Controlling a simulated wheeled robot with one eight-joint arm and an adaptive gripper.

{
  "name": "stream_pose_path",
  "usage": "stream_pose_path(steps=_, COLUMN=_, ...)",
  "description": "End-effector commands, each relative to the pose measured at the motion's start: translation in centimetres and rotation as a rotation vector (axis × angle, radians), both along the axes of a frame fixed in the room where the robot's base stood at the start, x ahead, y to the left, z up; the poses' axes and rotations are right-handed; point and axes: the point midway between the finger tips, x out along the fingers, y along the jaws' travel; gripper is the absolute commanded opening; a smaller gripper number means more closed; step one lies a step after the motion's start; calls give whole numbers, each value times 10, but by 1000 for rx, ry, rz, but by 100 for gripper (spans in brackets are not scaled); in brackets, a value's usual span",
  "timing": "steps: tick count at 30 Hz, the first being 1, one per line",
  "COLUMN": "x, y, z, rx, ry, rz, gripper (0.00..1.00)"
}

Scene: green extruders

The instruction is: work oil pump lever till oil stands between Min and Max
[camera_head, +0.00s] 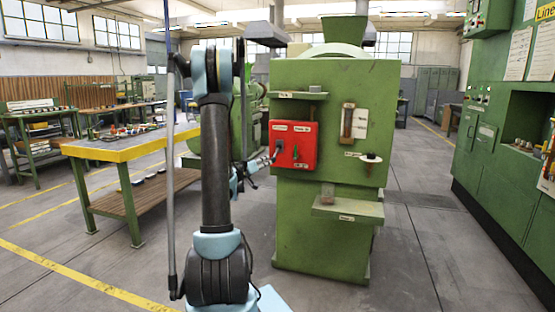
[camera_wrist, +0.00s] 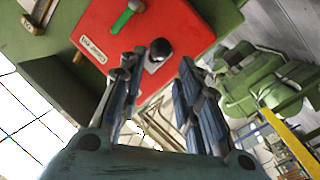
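A green machine (camera_head: 335,225) stands ahead with a red panel (camera_head: 304,160) on its front. The panel also shows in the wrist view (camera_wrist: 95,25), tilted, with a green-handled lever (camera_wrist: 122,20) and a black ball knob (camera_wrist: 160,48). A sight gauge (camera_head: 347,122) with a brownish tube is right of the panel; its oil level is too small to read. A dark round knob (camera_head: 371,158) sits below the gauge. I cannot read which lever is the oil pump's. My gripper (camera_wrist: 161,62) is open, its fingers either side of the black knob, contact unclear. In the head view my gripper (camera_head: 264,162) is at the panel's left.
A small green ledge (camera_head: 347,211) juts from the machine below the panel, and another shelf (camera_head: 298,95) juts above it. A yellow-edged workbench (camera_head: 125,152) stands left. Green cabinets (camera_head: 500,160) line the right. The floor between machine and cabinets is clear.

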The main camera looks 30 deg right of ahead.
Motion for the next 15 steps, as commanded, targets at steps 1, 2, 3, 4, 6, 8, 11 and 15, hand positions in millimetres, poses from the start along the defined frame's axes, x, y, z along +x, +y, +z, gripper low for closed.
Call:
stream_pose_path(steps=1, x=4, y=-10, z=0, rx=0, ry=0, rz=-2, gripper=31)
stream_pose_path(steps=2, x=6, y=-15, z=0, rx=0, ry=0, rz=-2, gripper=31)
stream_pose_path(steps=3, x=9, y=-21, z=0, rx=0, ry=0, rz=-2, gripper=31)
stream_pose_path(steps=4, x=11, y=-26, z=0, rx=1, ry=0, rz=-3, gripper=31)
stream_pose_path(steps=6, x=17, y=-37, z=0, rx=0, ry=0, rz=-2, gripper=31)
stream_pose_path(steps=8, x=22, y=-47, z=0, rx=1, ry=0, rz=-3, gripper=31)
stream_pose_path(steps=11, x=29, y=-62, z=0, rx=0, ry=0, rz=-1, gripper=31)
stream_pose_path(steps=15, x=39, y=-85, z=0, rx=0, ry=0, rz=-1, gripper=31)
